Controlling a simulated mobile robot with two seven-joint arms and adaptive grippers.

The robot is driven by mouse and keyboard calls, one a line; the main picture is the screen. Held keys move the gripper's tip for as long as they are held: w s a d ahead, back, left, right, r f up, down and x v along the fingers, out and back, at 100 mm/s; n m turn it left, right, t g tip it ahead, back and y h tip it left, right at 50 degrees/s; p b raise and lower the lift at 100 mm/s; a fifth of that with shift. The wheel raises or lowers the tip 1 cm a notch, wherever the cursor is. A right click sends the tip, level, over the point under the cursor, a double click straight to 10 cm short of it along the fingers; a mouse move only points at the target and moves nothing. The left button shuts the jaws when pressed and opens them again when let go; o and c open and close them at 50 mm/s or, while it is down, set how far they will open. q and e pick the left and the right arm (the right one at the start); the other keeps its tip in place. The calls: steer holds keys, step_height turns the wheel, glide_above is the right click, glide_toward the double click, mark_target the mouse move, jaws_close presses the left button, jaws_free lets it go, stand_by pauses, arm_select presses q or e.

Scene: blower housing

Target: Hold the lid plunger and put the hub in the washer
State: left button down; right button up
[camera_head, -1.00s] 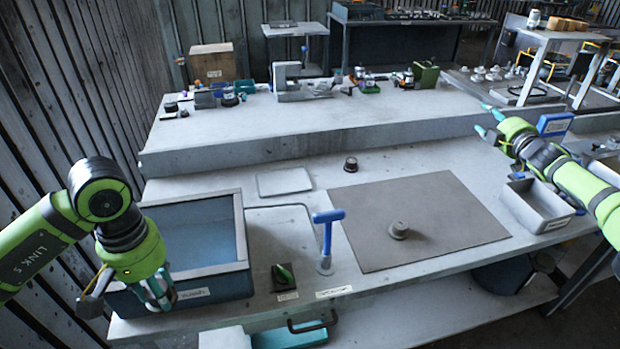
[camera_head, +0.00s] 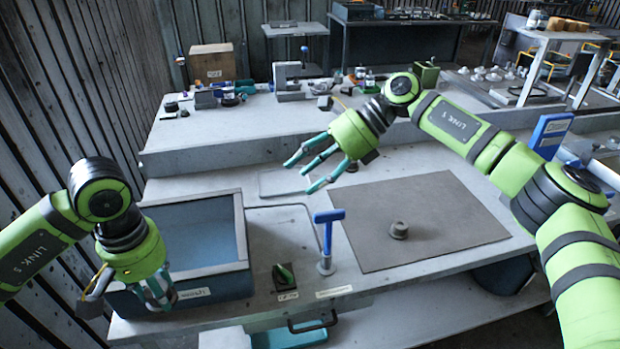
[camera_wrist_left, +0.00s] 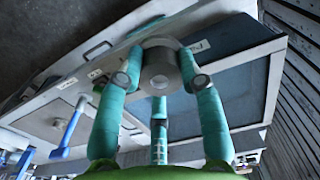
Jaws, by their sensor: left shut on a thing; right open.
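The washer (camera_head: 243,232) is a blue-grey rectangular tub with a blue inside, at the bench's left front. My left gripper (camera_head: 160,303) is at its front wall. In the left wrist view its fingers are closed around a grey round knob (camera_wrist_left: 160,67), which looks like the lid plunger. A small grey stepped round part, which looks like the hub (camera_head: 398,230), sits on the brown mat (camera_head: 450,205). My right gripper (camera_head: 305,173) is open and empty in the air, to the upper left of the mat.
A blue T-handle (camera_head: 328,217) stands upright between washer and mat. A switch with a green lever (camera_head: 284,275) is beside the washer. A dark round part (camera_head: 351,166) is partly behind my right gripper. A raised shelf (camera_head: 260,130) with several items runs behind.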

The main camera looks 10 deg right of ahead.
mark_target(330, 223)
steer(key=s+n+h, duration=0.1)
steer(key=n+h, duration=0.1)
steer(key=s+d+f+n+h, duration=0.1)
steer(key=n+h, duration=0.1)
steer(key=h, duration=0.1)
steer(key=s+d+f+n+h, duration=0.1)
steer(key=n+h, duration=0.1)
steer(key=h, duration=0.1)
steer(key=shift+g, duration=0.4)
steer(key=shift+w+d+r+n+t+h, duration=0.1)
steer(key=shift+d+r+n+t+h, duration=0.1)
steer(key=shift+d+h, duration=0.3)
steer(key=shift+w+d+r+n+t+h, duration=0.15)
steer(key=shift+d+n+h, duration=0.1)
steer(key=shift+h, duration=0.45)
step_height(330, 223, down, 12)
steer(key=shift+d+r, duration=0.1)
steer(key=shift+c, duration=0.4)
jaws_close()
steer(key=shift+s, duration=0.1)
